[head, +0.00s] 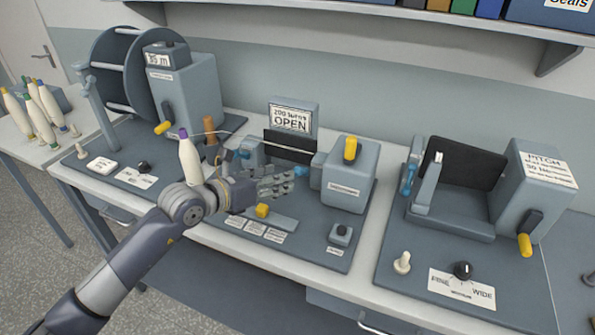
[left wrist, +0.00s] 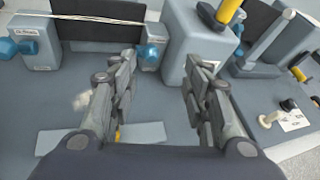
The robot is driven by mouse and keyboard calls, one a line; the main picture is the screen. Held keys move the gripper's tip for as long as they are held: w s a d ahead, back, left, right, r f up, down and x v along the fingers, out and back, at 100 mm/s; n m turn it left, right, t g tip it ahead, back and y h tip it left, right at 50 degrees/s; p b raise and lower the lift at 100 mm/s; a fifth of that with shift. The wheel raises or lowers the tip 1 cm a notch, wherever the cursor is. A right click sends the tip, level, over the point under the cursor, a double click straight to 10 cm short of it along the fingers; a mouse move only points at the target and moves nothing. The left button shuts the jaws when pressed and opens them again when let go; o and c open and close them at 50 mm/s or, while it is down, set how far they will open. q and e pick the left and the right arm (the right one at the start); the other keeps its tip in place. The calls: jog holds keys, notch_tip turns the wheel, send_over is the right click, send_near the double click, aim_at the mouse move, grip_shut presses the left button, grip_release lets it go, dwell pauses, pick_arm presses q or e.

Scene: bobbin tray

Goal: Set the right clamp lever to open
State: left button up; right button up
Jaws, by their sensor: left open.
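The right clamp (head: 318,170) is a small grey block beside the grey motor box (head: 345,185) in the middle station. Its lever, with a blue knob (head: 300,171), shows just beyond my left gripper's fingers; the blue knob (left wrist: 149,53) also shows in the left wrist view, ahead of the fingers. The left clamp (head: 250,152) has blue knobs too (left wrist: 28,47). My left gripper (head: 290,180) is open and empty over the base plate, its fingers pointing at the clamp area and apart from the right knob. My right gripper is out of view.
A thin wire (left wrist: 90,17) runs across to the clamps. A sign (head: 290,118) reads OPEN. A yellow knob (head: 262,210) sits below my gripper. A white bobbin (head: 190,160) stands near my wrist. A winder stands left, another station (head: 450,255) right.

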aim_at(298, 171)
pick_arm(q)
jog(key=shift+y, duration=0.3)
jog(key=p+x, duration=0.1)
jog(key=x, duration=0.3)
jog(key=a+p+x, duration=0.1)
jog(key=x, duration=0.4)
jog(key=shift+w+f, duration=0.15)
jog(key=shift+w, duration=0.05)
jog(key=shift+x, duration=0.9)
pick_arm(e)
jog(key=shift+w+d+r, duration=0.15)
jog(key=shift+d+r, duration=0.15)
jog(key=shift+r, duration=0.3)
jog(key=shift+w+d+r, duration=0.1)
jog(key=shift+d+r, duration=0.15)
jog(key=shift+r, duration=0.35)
pick_arm(q)
jog(key=shift+c, duration=0.3)
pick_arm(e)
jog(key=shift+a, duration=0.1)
pick_arm(q)
grip_shut()
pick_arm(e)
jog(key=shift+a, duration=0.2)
